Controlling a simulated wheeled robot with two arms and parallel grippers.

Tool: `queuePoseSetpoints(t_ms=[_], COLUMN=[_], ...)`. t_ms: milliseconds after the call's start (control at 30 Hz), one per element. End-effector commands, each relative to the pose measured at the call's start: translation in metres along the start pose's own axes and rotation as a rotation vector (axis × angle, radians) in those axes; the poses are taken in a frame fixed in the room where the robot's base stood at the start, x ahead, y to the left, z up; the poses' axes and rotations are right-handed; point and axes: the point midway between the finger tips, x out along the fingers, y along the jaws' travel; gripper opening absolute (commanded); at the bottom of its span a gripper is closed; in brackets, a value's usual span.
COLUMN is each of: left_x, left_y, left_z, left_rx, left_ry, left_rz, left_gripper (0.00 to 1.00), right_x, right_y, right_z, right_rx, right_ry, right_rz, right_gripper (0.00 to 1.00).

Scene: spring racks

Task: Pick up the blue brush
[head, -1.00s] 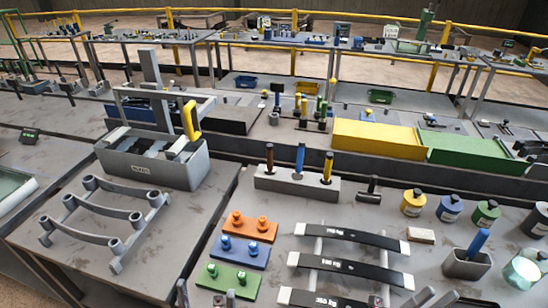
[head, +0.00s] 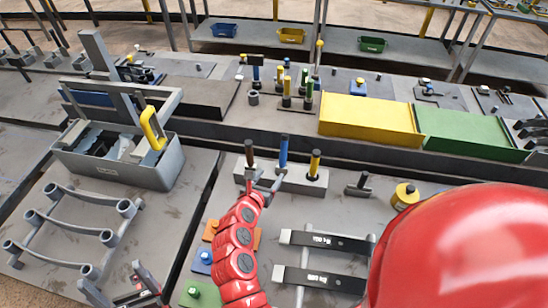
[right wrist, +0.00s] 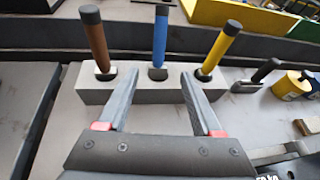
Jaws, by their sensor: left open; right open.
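The blue brush (head: 283,152) stands upright in the middle of a grey block (head: 290,182), its blue handle up. A brown brush (head: 249,153) stands to its left and a yellow brush (head: 315,163) to its right. In the right wrist view, the blue brush (right wrist: 160,35) is just beyond and between the open fingers of my right gripper (right wrist: 161,76). In the head view my right gripper (head: 263,182) is in front of the block, between the brown and blue brushes. My left gripper (head: 120,282) is open and empty at the bottom left.
A black-handled tool (head: 359,185) lies right of the block, near a yellow jar (head: 404,196). A grey toolbox (head: 115,165) with a yellow handle stands at left. Yellow (head: 368,122) and green (head: 470,135) bins stand behind. My red right arm hides much of the front table.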

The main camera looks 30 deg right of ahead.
Motion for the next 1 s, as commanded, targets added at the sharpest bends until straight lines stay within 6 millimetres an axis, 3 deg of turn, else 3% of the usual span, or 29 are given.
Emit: queuePoseSetpoints(t_ms=[200,333,1000], left_x=[0.004,0.004,-0.003], left_y=[0.0,0.0,0.0], left_z=[-0.001,-0.001,0.001], left_rx=[0.0,0.0,0.0], left_ry=[0.0,0.0,0.0], left_rz=[0.0,0.0,0.0], left_gripper=[0.97,0.97,0.97], right_x=[0.054,0.078,0.145], right_y=[-0.001,-0.001,0.002], right_z=[0.003,0.001,-0.001], right_rx=[-0.005,-0.006,-0.007], right_ry=[-0.005,-0.003,-0.002], right_rz=[-0.005,-0.004,-0.004], right_gripper=[0.67,0.67,0.67])
